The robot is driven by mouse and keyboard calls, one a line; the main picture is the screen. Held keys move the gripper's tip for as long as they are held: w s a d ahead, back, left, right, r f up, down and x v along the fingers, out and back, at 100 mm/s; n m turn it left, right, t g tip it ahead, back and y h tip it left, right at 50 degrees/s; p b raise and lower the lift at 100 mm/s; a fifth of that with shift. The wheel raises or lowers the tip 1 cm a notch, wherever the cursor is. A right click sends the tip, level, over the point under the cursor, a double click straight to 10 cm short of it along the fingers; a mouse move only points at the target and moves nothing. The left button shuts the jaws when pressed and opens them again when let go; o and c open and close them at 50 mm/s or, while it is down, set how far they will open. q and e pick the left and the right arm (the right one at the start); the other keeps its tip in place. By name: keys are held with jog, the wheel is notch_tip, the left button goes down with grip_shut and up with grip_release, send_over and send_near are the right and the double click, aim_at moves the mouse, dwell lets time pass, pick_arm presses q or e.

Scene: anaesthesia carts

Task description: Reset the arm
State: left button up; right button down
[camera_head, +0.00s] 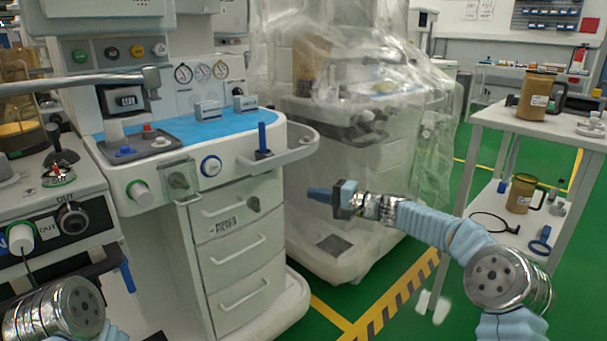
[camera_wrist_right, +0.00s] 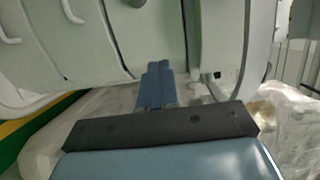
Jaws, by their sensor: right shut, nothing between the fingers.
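My right arm (camera_head: 430,222) comes in from the right in the head view, in blue sleeves and metal joints. Its gripper (camera_head: 322,194) points left, in front of the plastic-draped cart and to the right of the drawer cart. It is shut and empty, apart from both carts as far as I can tell. In the right wrist view the closed blue fingers (camera_wrist_right: 158,84) meet, with white drawers behind them. Of my left arm, only a metal joint (camera_head: 62,308) shows at the lower left; its gripper is out of the picture.
The white drawer cart (camera_head: 240,255) stands at centre left with a blue top (camera_head: 217,124). A plastic-draped cart (camera_head: 350,155) stands behind my right gripper. A white table (camera_head: 500,118) with brown jugs (camera_head: 537,95) is at the right. Green floor shows between.

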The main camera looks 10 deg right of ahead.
jog(key=s+a+f+g+h+p, duration=0.15)
jog(key=s+f, duration=0.35)
jog(key=f, duration=0.5)
jog(key=s+f+g+h, duration=0.3)
jog(key=s+f, duration=0.2)
jog(key=f, duration=0.5)
jog(key=s+a+f+g+h+p, duration=0.15)
jog(key=s+f, duration=0.35)
jog(key=f, duration=0.5)
pick_arm(q)
jog(key=r+p, duration=0.1)
jog(key=r, duration=0.1)
jog(key=d+r+p, duration=0.1)
jog(key=r, duration=0.2)
jog(key=shift+s+d+r, duration=0.15)
jog(key=shift+s, duration=0.05)
pick_arm(e)
jog(key=s+d+f+n+g+h, duration=0.1)
jog(key=s+f, duration=0.2)
jog(key=s, duration=0.6)
jog(key=s+d+f+n+g+h, duration=0.1)
jog(key=s+f+n, duration=0.1)
jog(key=s, duration=0.8)
jog(key=s+d+f+n+g+h, duration=0.1)
jog(key=s+f, duration=0.3)
jog(key=s, duration=0.6)
jog(key=shift+n+h, duration=0.4)
jog(key=shift+n, duration=0.3)
